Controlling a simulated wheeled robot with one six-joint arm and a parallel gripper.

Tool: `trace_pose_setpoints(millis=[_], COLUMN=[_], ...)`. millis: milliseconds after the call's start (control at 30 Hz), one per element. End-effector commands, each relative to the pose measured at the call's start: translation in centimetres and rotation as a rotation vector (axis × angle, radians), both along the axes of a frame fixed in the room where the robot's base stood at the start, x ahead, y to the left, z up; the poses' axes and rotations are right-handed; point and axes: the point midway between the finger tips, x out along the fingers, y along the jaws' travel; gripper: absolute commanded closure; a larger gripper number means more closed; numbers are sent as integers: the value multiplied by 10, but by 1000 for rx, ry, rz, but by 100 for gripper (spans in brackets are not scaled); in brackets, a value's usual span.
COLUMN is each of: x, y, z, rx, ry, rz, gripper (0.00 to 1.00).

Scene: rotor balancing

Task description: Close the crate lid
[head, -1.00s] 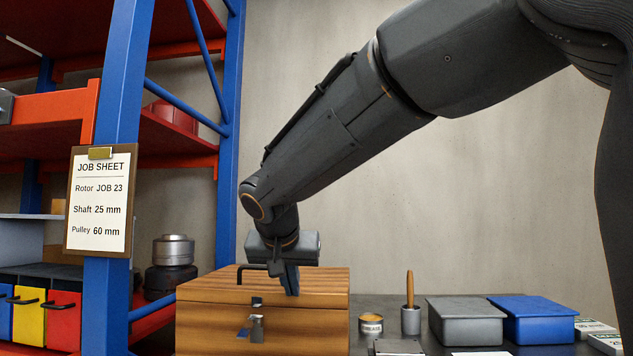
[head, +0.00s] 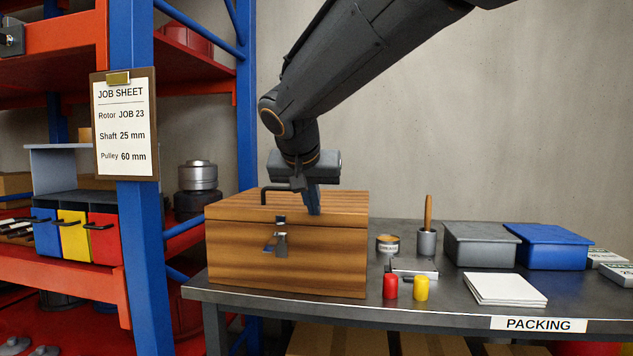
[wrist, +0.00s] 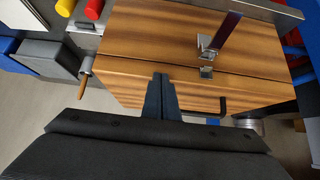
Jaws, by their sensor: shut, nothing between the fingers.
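The wooden crate (head: 290,258) stands at the left end of the packing table. Its lid (head: 345,203) lies down on the box, with a thin seam between them. A metal latch (head: 281,240) hangs on the front face, and it also shows in the wrist view (wrist: 207,50). A dark handle (head: 264,196) rises from the lid's left part. My gripper (head: 314,213) is shut and empty, fingertips pointing down at the lid's top. In the wrist view my gripper (wrist: 161,76) overlaps the lid; I cannot tell whether it touches.
Right of the crate on the table (head: 400,309) are a tin (head: 387,244), a cup with a brush (head: 426,242), red (head: 390,287) and yellow (head: 421,288) pieces, white sheets (head: 505,289), and grey (head: 480,246) and blue (head: 548,248) bins. A blue rack post (head: 138,240) stands left.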

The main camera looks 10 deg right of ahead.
Motion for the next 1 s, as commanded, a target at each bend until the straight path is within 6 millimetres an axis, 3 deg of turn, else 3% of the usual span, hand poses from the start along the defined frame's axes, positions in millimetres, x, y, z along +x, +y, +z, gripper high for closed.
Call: trace_pose_setpoints(millis=[33,100,400,733,867,1000], x=[-1,-8,-65,-93,-112,-157], y=[-1,2,28,36,28,17], z=[22,32,9,-6,-45,-120], rx=[1,2,1,-2,-23,-35], ry=[-19,-29,-34,-17,98,324], rz=[0,4,9,13,57,175], gripper=[100,100,100,100,100,100])
